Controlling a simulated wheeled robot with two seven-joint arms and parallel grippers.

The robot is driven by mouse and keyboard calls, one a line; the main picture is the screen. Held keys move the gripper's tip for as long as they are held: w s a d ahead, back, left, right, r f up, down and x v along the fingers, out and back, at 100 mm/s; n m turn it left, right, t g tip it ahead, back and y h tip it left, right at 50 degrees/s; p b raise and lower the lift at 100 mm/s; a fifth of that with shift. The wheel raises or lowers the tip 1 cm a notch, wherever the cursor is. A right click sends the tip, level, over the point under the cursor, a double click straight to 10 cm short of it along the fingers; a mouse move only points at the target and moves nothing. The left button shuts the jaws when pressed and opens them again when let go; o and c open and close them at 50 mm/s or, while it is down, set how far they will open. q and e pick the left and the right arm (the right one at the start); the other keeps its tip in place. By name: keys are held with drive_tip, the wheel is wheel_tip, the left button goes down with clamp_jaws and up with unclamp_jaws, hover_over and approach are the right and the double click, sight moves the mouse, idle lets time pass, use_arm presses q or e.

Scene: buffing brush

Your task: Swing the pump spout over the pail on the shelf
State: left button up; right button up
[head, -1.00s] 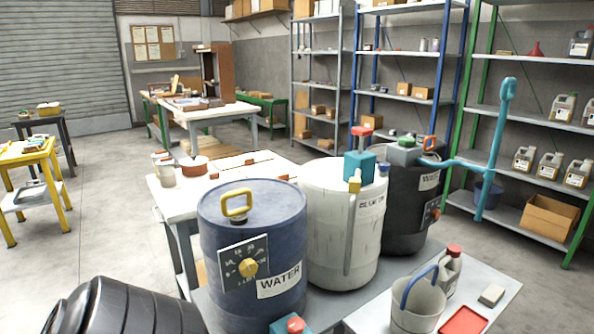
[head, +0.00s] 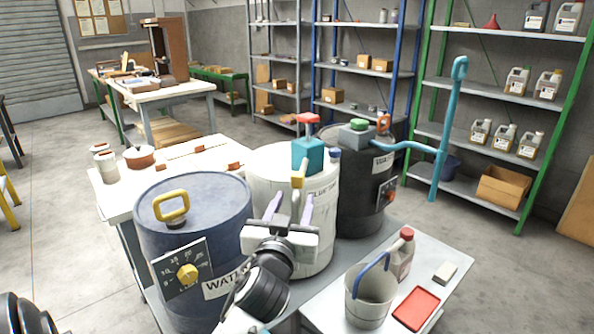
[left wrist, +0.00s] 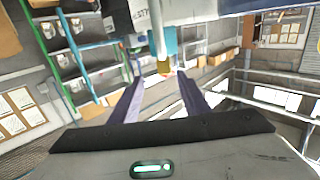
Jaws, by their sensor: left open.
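The white drum (head: 262,170) carries a teal pump (head: 310,155) with a red top (head: 307,118). Its yellow spout piece (head: 298,181) faces me, with a grey pipe (head: 295,199) below it, mostly hidden by my gripper. My left gripper (head: 290,206) is open, in front of the white drum, with its fingertips just below the yellow piece. In the left wrist view the yellow piece (left wrist: 163,68) shows just beyond and between the open fingertips (left wrist: 160,78); I cannot tell whether they touch. A grey pail (head: 367,308) with a blue handle stands on the low white shelf (head: 322,309). My right gripper is out of view.
A blue drum (head: 200,226) stands left and a black drum (head: 362,210) right, the latter with a long light-blue arm (head: 440,150). A red-capped jug (head: 400,258), red tray (head: 416,308) and pale block (head: 445,273) are near the pail.

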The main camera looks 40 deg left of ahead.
sight(297, 179)
use_arm(q)
drive_tip(key=x, duration=0.3)
drive_tip(key=r+p+x, duration=0.1)
drive_tip(key=x, duration=0.6)
drive_tip(key=shift+a+r, duration=0.15)
drive_tip(key=shift+a, duration=0.35)
drive_tip(key=shift+c, duration=0.2)
clamp_jaws()
